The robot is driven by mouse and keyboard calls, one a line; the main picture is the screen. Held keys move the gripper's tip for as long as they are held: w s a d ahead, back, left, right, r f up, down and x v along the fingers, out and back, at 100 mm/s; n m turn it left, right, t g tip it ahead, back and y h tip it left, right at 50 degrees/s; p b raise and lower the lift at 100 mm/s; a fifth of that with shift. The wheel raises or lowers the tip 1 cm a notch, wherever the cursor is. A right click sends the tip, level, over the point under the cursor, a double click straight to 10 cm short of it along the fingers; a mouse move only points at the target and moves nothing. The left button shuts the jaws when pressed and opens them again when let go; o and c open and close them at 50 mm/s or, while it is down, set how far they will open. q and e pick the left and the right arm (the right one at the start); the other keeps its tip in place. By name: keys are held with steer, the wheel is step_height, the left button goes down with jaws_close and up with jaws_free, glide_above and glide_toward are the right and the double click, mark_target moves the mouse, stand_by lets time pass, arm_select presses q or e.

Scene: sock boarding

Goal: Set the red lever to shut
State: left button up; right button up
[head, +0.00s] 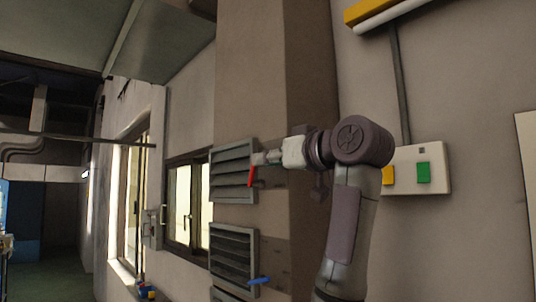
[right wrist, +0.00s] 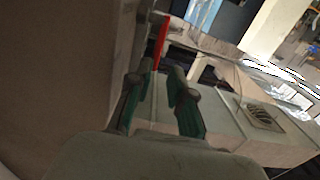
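The red lever (head: 252,177) is on the upper grey louvred vent (head: 232,171) in the head view, and hangs down with a slight tilt. My right gripper (head: 258,158) is at the upper end of the lever. In the right wrist view the red lever (right wrist: 161,42) points away just beyond the fingertips, in line with the gap of my right gripper (right wrist: 154,78). The fingers are apart there, and I cannot tell whether either touches the lever. My left gripper is not in view.
A lower vent (head: 234,250) has a blue lever (head: 259,281). A wall box (head: 436,156) with yellow and green buttons is right of my arm. A window (head: 188,205) is at the left. A brown pillar (head: 262,70) stands behind my right arm.

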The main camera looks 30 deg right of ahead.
steer(key=w+p, duration=0.1)
steer(key=w, duration=0.3)
steer(key=shift+w+p, duration=0.15)
steer(key=shift+p, duration=0.25)
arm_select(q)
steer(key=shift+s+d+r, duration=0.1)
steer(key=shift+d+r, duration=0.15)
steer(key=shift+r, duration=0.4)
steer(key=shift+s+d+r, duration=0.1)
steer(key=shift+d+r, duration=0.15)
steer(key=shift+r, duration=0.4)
arm_select(e)
steer(key=shift+d, duration=0.15)
jaws_close()
